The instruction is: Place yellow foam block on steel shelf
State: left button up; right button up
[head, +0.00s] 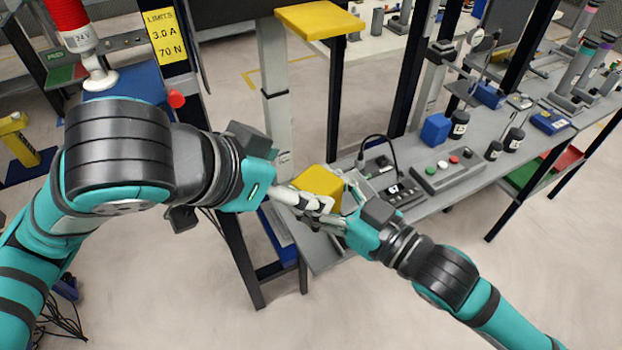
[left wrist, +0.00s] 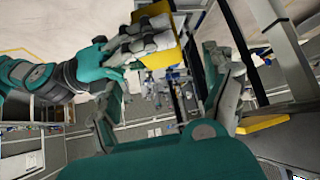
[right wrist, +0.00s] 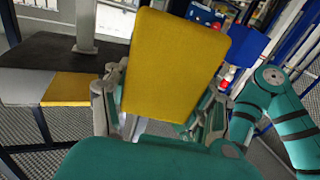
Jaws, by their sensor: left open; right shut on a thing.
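The yellow foam block (head: 321,182) is held in my right gripper (head: 335,207), near the middle of the head view. It fills the middle of the right wrist view (right wrist: 172,68), between the fingers (right wrist: 160,108). My left gripper (head: 290,195) is close beside it on the left; the fingers of both overlap in the head view. In the left wrist view, the left fingers (left wrist: 168,112) are spread with nothing between them, and the block (left wrist: 160,50) is beyond them. A grey metal shelf surface (head: 455,190) runs behind and right of the block; I cannot tell if this is the steel shelf.
A yellow panel (head: 318,20) is at the top. A dark post (head: 240,235) stands below my left gripper. Open floor (head: 420,290) lies in front.

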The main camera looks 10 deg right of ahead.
aim_at(315, 184)
pick_arm(q)
jog(key=x, duration=0.8)
jog(key=shift+w+d, duration=0.1)
jog(key=shift+w, duration=0.05)
jog(key=c, duration=1.3)
jog(key=shift+o, duration=0.2)
pick_arm(e)
jog(key=o, duration=1.2)
jog(key=shift+o, duration=0.2)
